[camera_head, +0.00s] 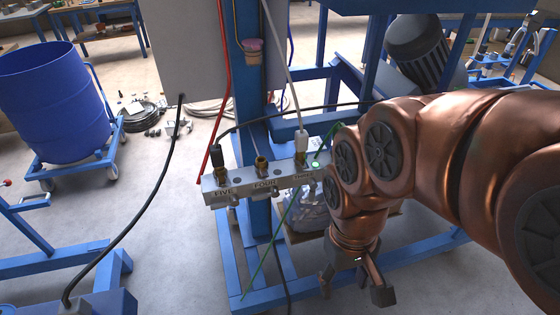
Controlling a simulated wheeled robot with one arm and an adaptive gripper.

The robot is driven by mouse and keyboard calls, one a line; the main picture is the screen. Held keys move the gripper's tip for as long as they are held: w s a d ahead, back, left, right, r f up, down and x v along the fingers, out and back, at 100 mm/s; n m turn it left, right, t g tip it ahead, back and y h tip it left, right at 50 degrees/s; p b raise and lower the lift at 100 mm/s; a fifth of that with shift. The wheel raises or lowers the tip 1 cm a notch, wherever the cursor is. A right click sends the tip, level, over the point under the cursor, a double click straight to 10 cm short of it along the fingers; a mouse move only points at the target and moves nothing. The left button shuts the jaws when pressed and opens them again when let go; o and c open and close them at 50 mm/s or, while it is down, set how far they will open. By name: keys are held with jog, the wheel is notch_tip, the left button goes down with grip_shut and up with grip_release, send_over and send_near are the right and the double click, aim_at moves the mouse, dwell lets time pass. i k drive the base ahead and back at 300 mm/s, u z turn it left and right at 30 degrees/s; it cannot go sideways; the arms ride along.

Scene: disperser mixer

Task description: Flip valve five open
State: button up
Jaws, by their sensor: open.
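A silvery valve block (248,187) is mounted on a blue upright frame in the middle of the view. Its left section is labelled FIVE; valve five (234,199) shows a small metal part on the front, with a dark hose fitting above. Its handle position is too small to tell. The FOUR section (265,188) is beside it, with a bare brass fitting on top. A THREE section (302,178) with a pale hose is partly visible at right. My gripper (354,286) is open and empty, pointing down, right of and below the block, apart from valve five.
My arm hides the block's right end. Black, red and green lines hang around the block. A blue drum (55,105) on a trolley stands at left, and a motor (418,50) is at upper right. Floor left of the frame is mostly clear.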

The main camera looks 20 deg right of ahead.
aim_at(233, 201)
jog(key=u, duration=0.35)
jog(key=k, duration=0.9)
jog(key=u, duration=0.65)
jog(key=k, duration=0.45)
jog(key=z, duration=0.15)
jog(key=i, duration=0.85)
jog(key=u, duration=0.55)
